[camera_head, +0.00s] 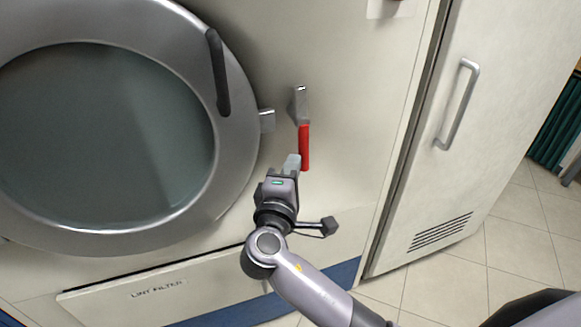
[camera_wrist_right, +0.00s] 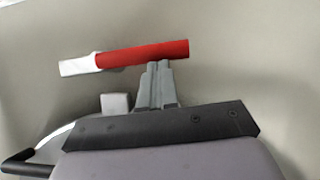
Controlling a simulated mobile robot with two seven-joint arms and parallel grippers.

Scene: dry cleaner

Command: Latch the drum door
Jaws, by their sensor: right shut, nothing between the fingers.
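The round drum door (camera_head: 232,165) with its glass window fills the left of the head view and looks closed against the machine front. Its dark handle (camera_head: 218,75) is at the upper right of the ring. A metal tab (camera_head: 266,119) sticks out from the ring's right edge. Right of it is the latch lever with a red grip (camera_head: 304,148), pointing down from a grey pivot (camera_head: 300,103). My right gripper (camera_head: 292,163) is shut and empty, its fingertips beside the lower left side of the red grip. In the wrist view the fingertips (camera_wrist_right: 159,68) sit right at the red grip (camera_wrist_right: 145,53); contact is unclear.
A lint filter panel (camera_head: 160,292) lies below the drum door. To the right stands a tall cabinet door with a metal handle (camera_head: 457,104) and a vent (camera_head: 440,232). Tiled floor (camera_head: 505,235) is open at the lower right.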

